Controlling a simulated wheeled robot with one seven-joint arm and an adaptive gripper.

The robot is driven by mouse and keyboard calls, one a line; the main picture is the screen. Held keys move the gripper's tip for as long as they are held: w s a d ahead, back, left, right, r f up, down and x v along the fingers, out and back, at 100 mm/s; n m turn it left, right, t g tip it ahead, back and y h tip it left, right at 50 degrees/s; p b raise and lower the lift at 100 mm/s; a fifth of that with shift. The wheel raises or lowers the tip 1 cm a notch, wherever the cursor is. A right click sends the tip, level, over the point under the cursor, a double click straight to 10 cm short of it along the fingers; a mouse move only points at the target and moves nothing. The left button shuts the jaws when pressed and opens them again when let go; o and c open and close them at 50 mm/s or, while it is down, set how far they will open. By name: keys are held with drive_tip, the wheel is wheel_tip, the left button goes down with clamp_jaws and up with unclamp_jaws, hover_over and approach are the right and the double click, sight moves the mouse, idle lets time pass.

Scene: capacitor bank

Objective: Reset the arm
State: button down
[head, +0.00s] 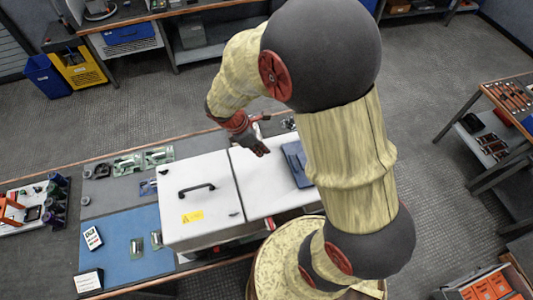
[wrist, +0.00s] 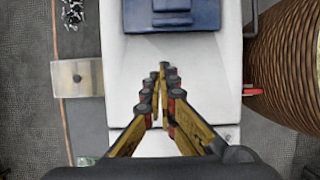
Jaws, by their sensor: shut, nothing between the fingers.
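My arm (head: 345,140) rises from the lower right of the head view, bends at the top and reaches down to the left. My gripper (head: 262,152) is over the white cabinet top, near the seam between its two panels. In the wrist view my gripper (wrist: 165,75) points at the white surface, with its fingers together and nothing between them. I cannot tell the exact height of the fingertips above the surface.
The white cabinet (head: 200,205) has a black handle (head: 197,188) and stands on a workbench (head: 110,195). A blue object (head: 296,163) lies on its right panel, ahead of the fingers in the wrist view (wrist: 172,14). A parts rack (head: 505,95) stands right. Floor (head: 420,70) is open behind.

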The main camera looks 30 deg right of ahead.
drive_tip(key=shift+r, duration=0.3)
drive_tip(key=s+a+r+m+t+y+b, duration=0.4)
drive_tip(key=s+m+b, duration=0.8)
drive_tip(key=b, duration=0.8)
drive_tip(key=a+m+t, duration=0.2)
drive_tip(key=a+m, duration=0.1)
drive_tip(key=shift+s+a+t, duration=0.15)
drive_tip(key=shift+a+t, duration=0.05)
drive_tip(key=shift+t, duration=0.2)
